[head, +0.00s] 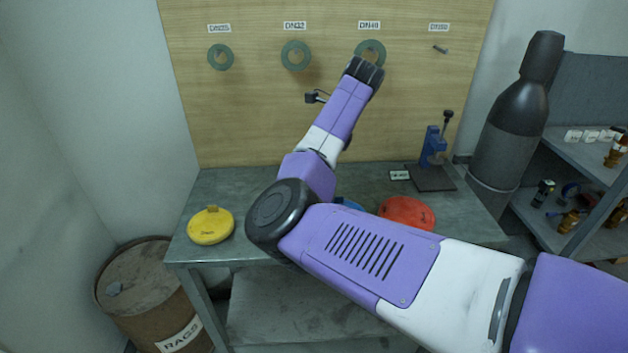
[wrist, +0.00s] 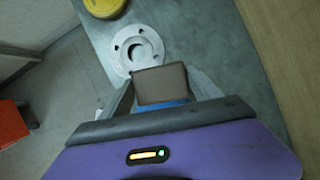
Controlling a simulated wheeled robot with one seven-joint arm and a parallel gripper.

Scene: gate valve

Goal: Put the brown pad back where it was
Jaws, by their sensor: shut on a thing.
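The brown pad (wrist: 162,83) is a dark brown block in the wrist view. It sits between the two fingers of my gripper (wrist: 163,92), which is shut on it. In the head view my gripper (head: 366,70) is raised in front of the wooden board, just below the green ring marked DN40 (head: 370,47). The pad cannot be made out in the head view, where my gripper hides it.
Green rings hang on the board (head: 250,115); the far-right peg (head: 440,48) is bare. On the bench (head: 330,180) are a yellow disc (head: 211,226), a red disc (head: 407,212) and a blue press (head: 433,150). A white flange (wrist: 138,50) shows in the wrist view.

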